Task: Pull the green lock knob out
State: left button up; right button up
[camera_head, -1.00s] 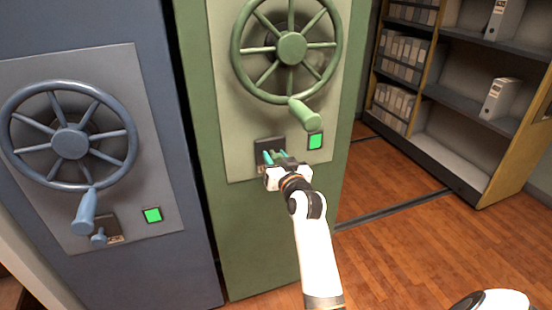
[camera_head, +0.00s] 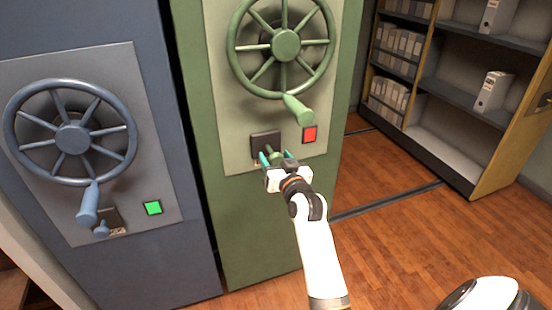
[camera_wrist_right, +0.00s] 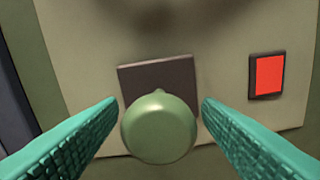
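The green lock knob (camera_head: 273,153) sticks out from a dark plate (camera_head: 265,141) low on the green cabinet's pale panel. In the right wrist view the round knob (camera_wrist_right: 158,127) sits in front of the dark plate (camera_wrist_right: 158,80). My right gripper (camera_head: 278,160) is at the knob, with its teal fingers on either side. In the wrist view the right gripper (camera_wrist_right: 160,115) is open, with a gap between each finger and the knob. The indicator (camera_head: 309,134) beside the plate is red; it also shows in the wrist view (camera_wrist_right: 267,75). My left gripper is not in view.
The green handwheel (camera_head: 286,45) with its handle (camera_head: 298,109) is just above the knob. A blue cabinet with a handwheel (camera_head: 72,138), blue knob (camera_head: 102,228) and green indicator (camera_head: 153,208) stands left. Shelves (camera_head: 455,95) stand right, with open wooden floor (camera_head: 400,235) before them.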

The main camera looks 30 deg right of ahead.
jog(key=shift+w, duration=0.1)
jog(key=shift+s+a, duration=0.1)
jog(key=shift+s, duration=0.4)
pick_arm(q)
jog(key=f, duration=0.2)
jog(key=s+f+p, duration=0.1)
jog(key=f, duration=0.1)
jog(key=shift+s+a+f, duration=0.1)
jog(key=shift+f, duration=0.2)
pick_arm(e)
jog(key=v, duration=1.1)
jog(key=shift+a+f, duration=0.1)
